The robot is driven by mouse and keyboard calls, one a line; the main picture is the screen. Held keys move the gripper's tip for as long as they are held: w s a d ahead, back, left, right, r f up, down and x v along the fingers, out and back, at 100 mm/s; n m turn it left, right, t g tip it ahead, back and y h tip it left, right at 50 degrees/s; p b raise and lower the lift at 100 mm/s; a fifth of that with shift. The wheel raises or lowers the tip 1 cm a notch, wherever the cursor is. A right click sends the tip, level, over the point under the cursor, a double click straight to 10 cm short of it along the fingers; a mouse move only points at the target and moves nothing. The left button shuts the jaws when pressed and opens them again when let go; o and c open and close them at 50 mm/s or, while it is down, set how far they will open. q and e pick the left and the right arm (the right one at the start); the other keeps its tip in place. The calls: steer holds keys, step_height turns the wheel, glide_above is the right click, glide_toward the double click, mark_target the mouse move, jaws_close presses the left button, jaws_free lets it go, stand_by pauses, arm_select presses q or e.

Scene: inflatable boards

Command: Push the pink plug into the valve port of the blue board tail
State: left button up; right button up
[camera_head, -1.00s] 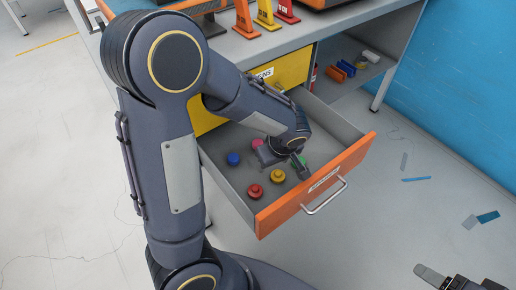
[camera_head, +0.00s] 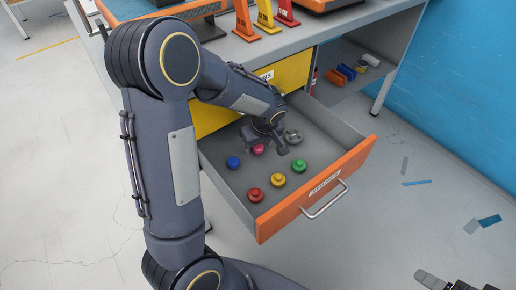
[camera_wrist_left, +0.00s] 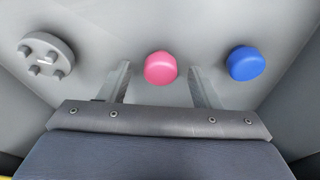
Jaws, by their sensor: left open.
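The pink plug (camera_head: 258,149) stands on the floor of the open drawer, partly hidden by my left gripper in the head view. My left gripper (camera_head: 266,146) is inside the drawer, open, fingers pointing down. In the left wrist view the pink plug (camera_wrist_left: 160,68) shows between the two spread fingertips (camera_wrist_left: 158,80), with a gap on each side. My right gripper (camera_head: 445,281) shows only in part at the bottom right corner, away from the drawer. I cannot make out the blue board tail or its valve port.
The drawer (camera_head: 318,190) also holds a blue plug (camera_head: 233,162), red plug (camera_head: 255,194), yellow plug (camera_head: 278,180), green plug (camera_head: 299,166) and a grey pronged disc (camera_head: 293,137). The drawer walls are close around my gripper. Coloured stands (camera_head: 265,17) are on the bench above.

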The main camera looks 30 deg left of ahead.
arm_select(q)
steer(key=c, duration=1)
steer(key=shift+c, duration=0.3)
steer(key=shift+r, duration=0.15)
